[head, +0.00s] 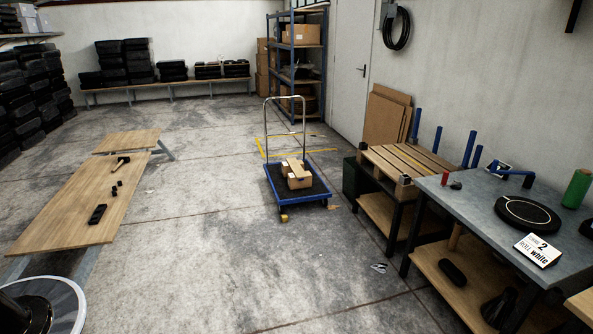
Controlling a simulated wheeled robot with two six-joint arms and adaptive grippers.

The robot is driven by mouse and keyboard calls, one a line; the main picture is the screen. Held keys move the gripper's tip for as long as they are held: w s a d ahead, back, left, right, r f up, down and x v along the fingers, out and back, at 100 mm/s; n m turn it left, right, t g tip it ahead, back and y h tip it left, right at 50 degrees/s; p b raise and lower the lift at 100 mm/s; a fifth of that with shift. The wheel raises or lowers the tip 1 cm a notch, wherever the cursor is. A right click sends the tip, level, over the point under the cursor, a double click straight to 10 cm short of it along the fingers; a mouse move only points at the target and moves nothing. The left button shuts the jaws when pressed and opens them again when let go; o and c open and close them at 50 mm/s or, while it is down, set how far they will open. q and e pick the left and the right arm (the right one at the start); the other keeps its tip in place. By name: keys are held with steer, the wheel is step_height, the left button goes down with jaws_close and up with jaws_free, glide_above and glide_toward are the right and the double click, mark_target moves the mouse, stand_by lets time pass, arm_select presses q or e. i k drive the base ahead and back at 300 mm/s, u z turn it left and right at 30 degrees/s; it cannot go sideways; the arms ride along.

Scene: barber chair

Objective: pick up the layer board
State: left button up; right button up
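Flat brown boards (384,117) lean upright against the right wall beside the door, the front one overlapping another. They are the likeliest layer boards, but no label confirms this. A blue platform trolley (283,204) with a tall metal handle stands mid-floor. On it are brown boxes (299,182) with a small flat light-wood piece (297,167) on top. Neither of my grippers is in view, so nothing shows in their hold.
A slatted wooden pallet top (405,161) on a stand is in front of the leaning boards. A grey worktable (470,205) with a black disc and sign stands at right. Low wooden benches (75,205) are at left. Floor between benches and trolley is clear.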

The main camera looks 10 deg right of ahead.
mark_target(298, 169)
steer(key=u, duration=0.3)
steer(key=i, duration=8.05)
steer(key=z, duration=4.45)
steer(key=i, duration=0.45)
steer(key=u, duration=0.15)
